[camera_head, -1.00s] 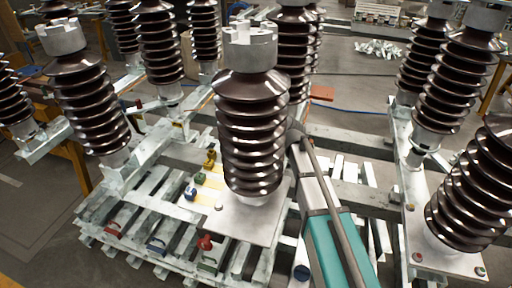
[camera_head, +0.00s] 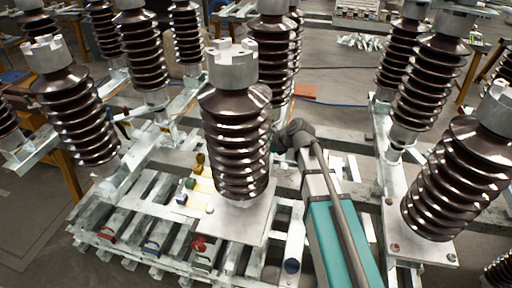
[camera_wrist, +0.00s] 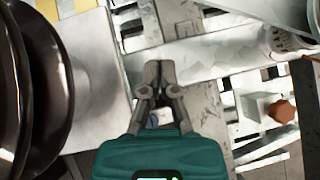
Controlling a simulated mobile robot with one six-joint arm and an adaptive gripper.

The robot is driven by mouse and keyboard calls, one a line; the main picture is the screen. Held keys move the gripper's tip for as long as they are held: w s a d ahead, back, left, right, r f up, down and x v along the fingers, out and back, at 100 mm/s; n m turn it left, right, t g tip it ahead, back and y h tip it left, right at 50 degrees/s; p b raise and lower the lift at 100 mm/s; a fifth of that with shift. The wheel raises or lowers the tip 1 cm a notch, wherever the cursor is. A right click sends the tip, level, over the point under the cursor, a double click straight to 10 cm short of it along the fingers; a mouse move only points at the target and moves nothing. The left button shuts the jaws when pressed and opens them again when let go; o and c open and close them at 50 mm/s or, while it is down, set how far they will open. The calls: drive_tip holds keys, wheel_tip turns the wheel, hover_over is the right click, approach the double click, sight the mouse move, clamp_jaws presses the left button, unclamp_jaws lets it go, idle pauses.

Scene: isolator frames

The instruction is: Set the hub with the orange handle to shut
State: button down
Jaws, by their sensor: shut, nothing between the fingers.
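My gripper (camera_wrist: 160,72) is shut and empty in the wrist view, its fingertips over pale metal beams. In the head view its dark end (camera_head: 292,138) is just right of the central insulator and partly hidden by it. An orange-brown knob (camera_wrist: 282,110) sits on a pale block at the right of the wrist view, apart from the gripper; I cannot tell whether it is the orange handle. In the head view I cannot make out an orange-handled hub.
The tall brown ribbed central insulator (camera_head: 238,145) stands close left of my arm; it also fills the left of the wrist view (camera_wrist: 60,80). Another insulator (camera_head: 460,180) stands at the right. A yellow fitting (camera_head: 199,163) sits on the frame left of the central insulator.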

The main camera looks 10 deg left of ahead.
drive_tip(key=shift+p+v, duration=0.4)
drive_tip(key=shift+v, duration=0.5)
drive_tip(key=shift+s, duration=0.15)
drive_tip(key=s+d+f+n+g+h, duration=0.1)
drive_tip(key=s+d+f+n+h, duration=0.1)
drive_tip(key=s+d+n+h, duration=0.2)
drive_tip(key=s+d+f+n+g+h, duration=0.1)
drive_tip(key=s+d+f+n+h, duration=0.2)
drive_tip(key=s+d+n, duration=0.7)
drive_tip(key=shift+d+f+n+g+h, duration=0.35)
drive_tip(key=shift+d+n+h, duration=0.45)
drive_tip(key=shift+d+n, duration=3.9)
drive_tip(key=shift+d+r+m, duration=0.1)
drive_tip(key=shift+d+m, duration=0.65)
drive_tip(key=shift+m, duration=0.15)
